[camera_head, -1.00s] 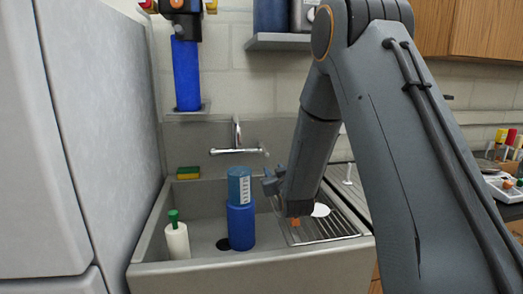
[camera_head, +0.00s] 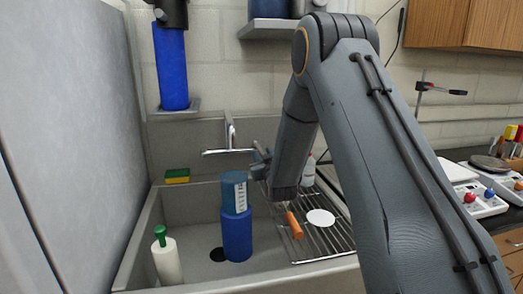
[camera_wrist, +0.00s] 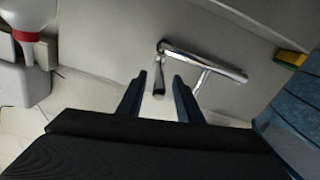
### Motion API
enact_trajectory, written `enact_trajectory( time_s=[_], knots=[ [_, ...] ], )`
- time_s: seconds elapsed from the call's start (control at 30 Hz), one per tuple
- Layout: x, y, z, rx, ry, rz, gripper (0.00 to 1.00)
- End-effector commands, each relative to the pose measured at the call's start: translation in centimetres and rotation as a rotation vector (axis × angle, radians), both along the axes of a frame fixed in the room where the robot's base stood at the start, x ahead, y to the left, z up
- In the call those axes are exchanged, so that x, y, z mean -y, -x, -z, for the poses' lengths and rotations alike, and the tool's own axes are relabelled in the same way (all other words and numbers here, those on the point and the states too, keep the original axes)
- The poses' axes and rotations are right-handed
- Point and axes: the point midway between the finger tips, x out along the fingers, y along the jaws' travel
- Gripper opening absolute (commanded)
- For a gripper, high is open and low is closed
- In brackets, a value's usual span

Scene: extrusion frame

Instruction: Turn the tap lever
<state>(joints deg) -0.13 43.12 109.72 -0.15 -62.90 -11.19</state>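The chrome wall tap (camera_head: 229,151) is mounted on the back panel above the sink, with an upright part and a horizontal bar. In the wrist view the tap (camera_wrist: 205,62) crosses the upper middle. A short chrome lever-like piece (camera_wrist: 159,80) at its end points toward me, between the fingertips in the picture. My gripper (camera_wrist: 159,77) is open, with a gap visible on each side of that piece; I see no contact. In the head view my gripper (camera_head: 261,162) is at the right end of the tap, partly hidden by my arm.
The sink (camera_head: 190,205) holds a blue bottle (camera_head: 236,225) and a white bottle with green cap (camera_head: 166,258). A yellow-green sponge (camera_head: 177,176) lies on the back ledge. A wire drying rack (camera_head: 330,240) with an orange-handled tool (camera_head: 294,224) is at right.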

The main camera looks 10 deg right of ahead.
Motion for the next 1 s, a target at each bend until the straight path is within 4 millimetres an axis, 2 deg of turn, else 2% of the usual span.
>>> enact_trajectory(
  time_s=[0.1, 0.23, 0.6, 0.8, 1.0],
  knots=[
    [0.1, -1.7, -0.1, -0.001, 0.0, 0.001, 0.33],
    [0.2, -2.8, 0.0, -0.002, 0.0, 0.002, 0.33],
    [0.3, -3.4, 0.0, -0.001, 0.0, 0.005, 0.33],
    [0.3, -3.4, 0.0, -0.001, 0.0, 0.004, 0.0],
    [0.3, -3.4, 0.0, -0.001, 0.0, 0.004, 0.0]
  ],
)
